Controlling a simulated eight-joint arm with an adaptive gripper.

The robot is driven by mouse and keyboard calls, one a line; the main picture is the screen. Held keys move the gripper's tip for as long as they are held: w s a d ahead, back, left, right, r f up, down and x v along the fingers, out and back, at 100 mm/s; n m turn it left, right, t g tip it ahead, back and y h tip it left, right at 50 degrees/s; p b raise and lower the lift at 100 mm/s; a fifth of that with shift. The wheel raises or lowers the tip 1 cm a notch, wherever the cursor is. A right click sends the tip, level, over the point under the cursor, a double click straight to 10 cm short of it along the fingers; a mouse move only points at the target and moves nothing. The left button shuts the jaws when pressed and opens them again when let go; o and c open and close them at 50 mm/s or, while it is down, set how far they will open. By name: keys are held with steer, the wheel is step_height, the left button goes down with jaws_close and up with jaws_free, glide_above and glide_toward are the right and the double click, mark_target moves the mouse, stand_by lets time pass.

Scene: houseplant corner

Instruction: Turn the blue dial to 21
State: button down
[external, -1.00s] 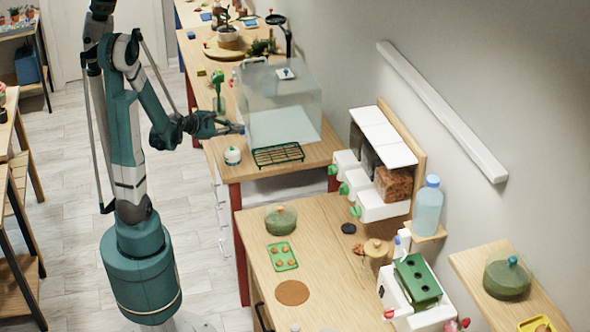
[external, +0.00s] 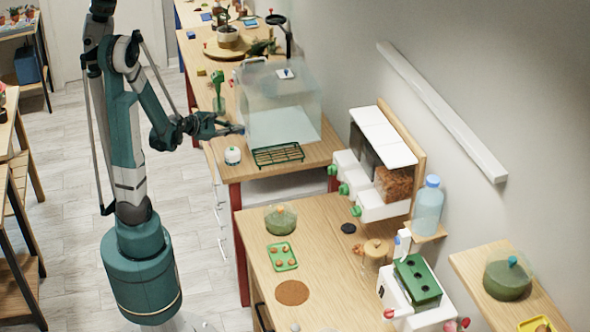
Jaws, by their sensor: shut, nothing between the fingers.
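My gripper (external: 236,130) is at the end of my outstretched arm, with its fingertips shut and empty. It is at the left front side of a clear box (external: 283,122) on the wooden bench. I cannot tell whether the fingertips touch the box. No blue dial with readable numbers shows clearly. A small blue knob (external: 287,72) sits on a white plate on top of the box; I cannot tell whether it is the dial. Any dial at the fingertips is too small to make out or hidden by the gripper.
A white round item with a red top (external: 232,155) and a dark green rack (external: 278,154) lie in front of the box. A green tool (external: 218,90) stands left of it. White bins with green knobs (external: 384,206) are at the wall on the right.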

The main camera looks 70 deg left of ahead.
steer(key=shift+d+f+b, duration=0.25)
steer(key=shift+d+b, duration=0.15)
steer(key=shift+b, duration=0.3)
stand_by(0.3)
steer(key=shift+d+r, duration=0.25)
steer(key=shift+r, duration=0.1)
stand_by(0.5)
stand_by(0.3)
steer(key=shift+s+p, duration=0.3)
steer(key=shift+s, duration=2.7)
steer(key=shift+a+r, duration=0.1)
steer(key=shift+s+a+r+p, duration=0.1)
steer(key=shift+s+a+p, duration=0.15)
steer(key=shift+p, duration=0.5)
steer(key=shift+s+a+p, duration=0.1)
steer(key=shift+s+p, duration=0.1)
steer(key=shift+p, duration=0.3)
